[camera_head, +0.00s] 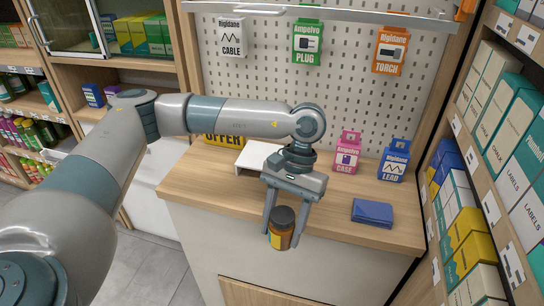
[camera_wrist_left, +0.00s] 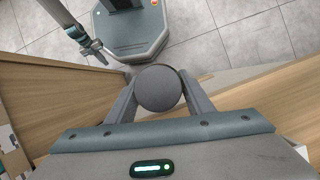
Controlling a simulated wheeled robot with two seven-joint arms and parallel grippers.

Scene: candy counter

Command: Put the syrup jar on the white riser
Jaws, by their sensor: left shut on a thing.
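The syrup jar (camera_head: 281,229) is an amber jar with a dark lid and a yellowish label. My left gripper (camera_head: 285,222) is shut on it and holds it upright, in front of the counter's front edge in the head view. In the left wrist view the round dark lid (camera_wrist_left: 158,88) sits between the two fingers of the left gripper (camera_wrist_left: 160,98). The white riser (camera_head: 254,158) stands on the counter behind and to the left of the gripper, partly hidden by my left arm.
A pegboard (camera_head: 350,80) rises behind. Stocked shelves (camera_head: 490,150) stand close on the right.

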